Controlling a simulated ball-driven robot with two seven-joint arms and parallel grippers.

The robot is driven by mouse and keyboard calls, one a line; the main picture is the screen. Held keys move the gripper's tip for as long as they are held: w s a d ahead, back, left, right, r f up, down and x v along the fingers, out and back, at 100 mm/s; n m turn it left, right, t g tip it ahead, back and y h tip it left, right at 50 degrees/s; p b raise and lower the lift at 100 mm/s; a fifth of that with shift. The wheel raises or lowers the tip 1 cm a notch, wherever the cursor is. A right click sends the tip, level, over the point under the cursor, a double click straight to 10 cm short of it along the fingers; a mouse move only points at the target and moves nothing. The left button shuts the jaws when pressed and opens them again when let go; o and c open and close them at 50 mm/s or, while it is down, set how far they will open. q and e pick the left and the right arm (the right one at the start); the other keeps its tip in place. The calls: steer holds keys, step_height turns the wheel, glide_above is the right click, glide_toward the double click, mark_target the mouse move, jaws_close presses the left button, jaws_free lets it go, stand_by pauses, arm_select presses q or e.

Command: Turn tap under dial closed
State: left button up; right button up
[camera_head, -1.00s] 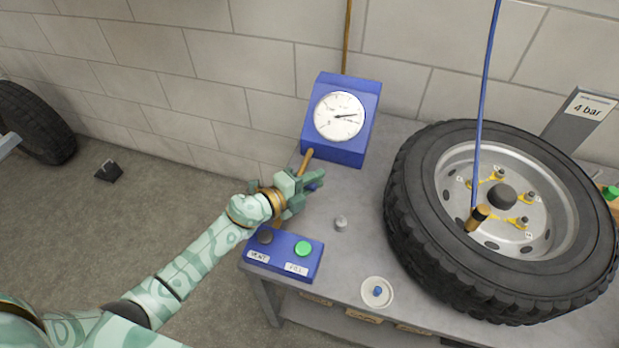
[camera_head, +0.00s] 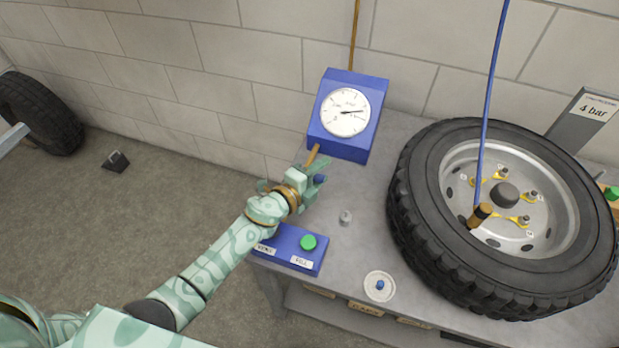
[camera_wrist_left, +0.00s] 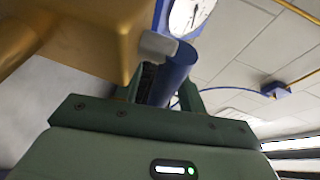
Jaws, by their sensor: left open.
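The dial (camera_head: 345,112) is a white round gauge on a blue box at the back left of the bench. A brass pipe (camera_head: 312,155) comes out below it. The blue tap handle (camera_head: 320,180) shows beside my left gripper's fingers. My left gripper (camera_head: 315,170) is open just below the gauge box. In the left wrist view the blue cylindrical handle (camera_wrist_left: 176,72) stands between the two green fingers, with a large brass part (camera_wrist_left: 85,35) close on the left. I cannot tell whether the fingers touch the handle. My right gripper is out of view.
A blue box with a green FILL button (camera_head: 308,242) lies under my left forearm, its VENT end partly hidden. A large tyre (camera_head: 420,235) with a blue hose fills the bench's right. A small grey cap (camera_head: 345,217) and a white dish (camera_head: 380,287) stand between.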

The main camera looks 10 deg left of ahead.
arm_select(q)
steer(key=p+v, duration=0.2)
steer(key=v, duration=1.4)
steer(key=shift+r+p, duration=0.1)
steer(key=shift+p, duration=0.3)
steer(key=shift+s, duration=0.1)
steer(key=shift+r, duration=0.1)
